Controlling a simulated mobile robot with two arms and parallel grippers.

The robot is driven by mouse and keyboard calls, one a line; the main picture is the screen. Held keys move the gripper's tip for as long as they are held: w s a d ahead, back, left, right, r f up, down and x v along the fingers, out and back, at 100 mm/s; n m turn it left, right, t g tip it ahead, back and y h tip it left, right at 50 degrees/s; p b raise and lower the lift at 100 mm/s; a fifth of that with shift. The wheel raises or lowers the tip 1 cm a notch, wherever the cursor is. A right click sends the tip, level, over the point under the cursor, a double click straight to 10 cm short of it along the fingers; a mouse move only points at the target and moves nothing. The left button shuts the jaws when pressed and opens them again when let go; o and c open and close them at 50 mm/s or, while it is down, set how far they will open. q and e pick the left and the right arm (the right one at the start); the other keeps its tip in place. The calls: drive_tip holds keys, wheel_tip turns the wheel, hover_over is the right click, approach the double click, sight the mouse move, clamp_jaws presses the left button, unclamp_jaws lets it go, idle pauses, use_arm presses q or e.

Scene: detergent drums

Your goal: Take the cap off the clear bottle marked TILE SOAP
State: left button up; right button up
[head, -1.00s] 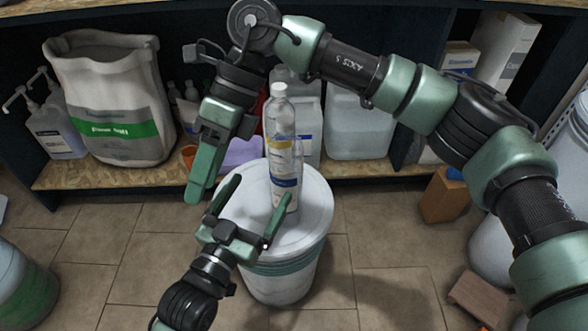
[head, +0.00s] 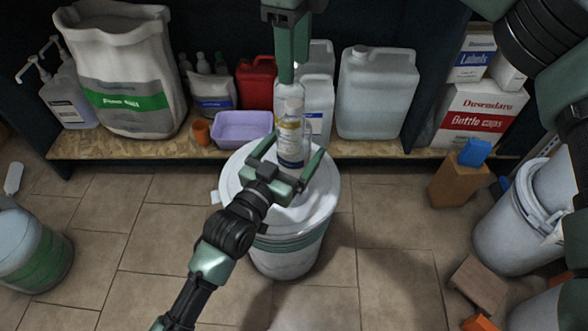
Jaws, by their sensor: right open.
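A clear bottle (head: 291,133) with a pale label and a dark blue lower band stands upright on the white lid of a drum (head: 238,187). Its label is too small to read. Its cap (head: 293,103) is on top. My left gripper (head: 297,145) reaches in low from the front, its fingers spread on either side of the bottle's lower part, looking open. My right gripper (head: 287,78) points down from above, open, with its fingertips near the bottle's top. One finger hides the other, and I cannot tell whether it touches the cap.
Behind the drum, a shelf holds a purple tub (head: 242,128), a red canister (head: 256,85), a large clear jug (head: 372,95) and a white sack (head: 127,75). A brown block (head: 458,183) stands right.

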use_arm(q)
drive_tip(key=shift+w+d, duration=0.15)
drive_tip(key=shift+w, duration=0.05)
clamp_jaws()
idle(0.3)
